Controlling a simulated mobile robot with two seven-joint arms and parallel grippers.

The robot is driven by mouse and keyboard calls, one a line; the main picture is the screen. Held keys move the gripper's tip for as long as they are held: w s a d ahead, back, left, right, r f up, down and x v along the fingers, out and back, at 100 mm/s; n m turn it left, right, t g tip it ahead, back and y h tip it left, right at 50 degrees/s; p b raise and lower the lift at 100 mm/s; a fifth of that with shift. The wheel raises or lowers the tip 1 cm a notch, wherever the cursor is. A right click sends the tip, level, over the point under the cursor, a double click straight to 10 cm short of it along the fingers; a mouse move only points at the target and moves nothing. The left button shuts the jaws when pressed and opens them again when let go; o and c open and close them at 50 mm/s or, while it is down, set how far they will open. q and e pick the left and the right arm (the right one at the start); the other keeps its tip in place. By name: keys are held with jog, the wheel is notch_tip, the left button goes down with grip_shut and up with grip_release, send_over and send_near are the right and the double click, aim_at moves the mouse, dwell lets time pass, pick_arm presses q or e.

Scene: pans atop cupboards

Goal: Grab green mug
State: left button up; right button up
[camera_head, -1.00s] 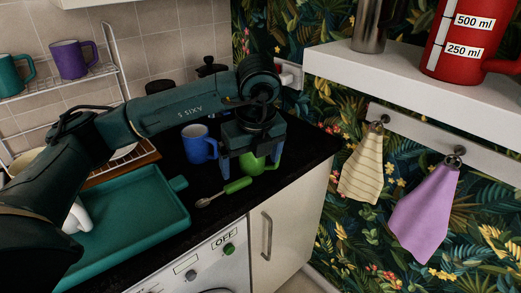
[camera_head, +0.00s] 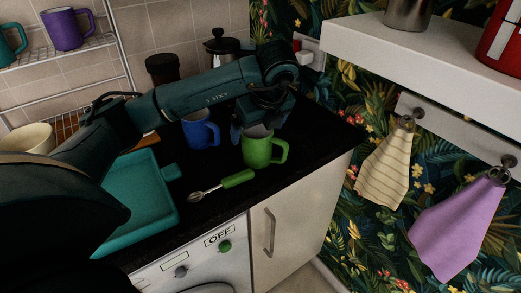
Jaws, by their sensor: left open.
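The green mug (camera_head: 263,151) stands upright on the black worktop, with its handle to the right. My left gripper (camera_head: 255,128) is open and empty at the mug's top. Its body covers part of the mug's rim, and one finger shows just left of the mug. The other finger is hard to make out, and I cannot tell whether either touches the mug. My right gripper is not in view.
A blue mug (camera_head: 200,131) stands just left of the green one. A moka pot (camera_head: 220,45) and a dark jar (camera_head: 162,68) stand behind. A white shelf (camera_head: 430,60) juts out at right.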

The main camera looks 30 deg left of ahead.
pick_arm(q)
jog(key=shift+p+x, duration=0.65)
jog(key=shift+x, duration=2.05)
jog(key=shift+d, duration=0.15)
jog(key=shift+c, duration=0.3)
jog(key=c, duration=1.2)
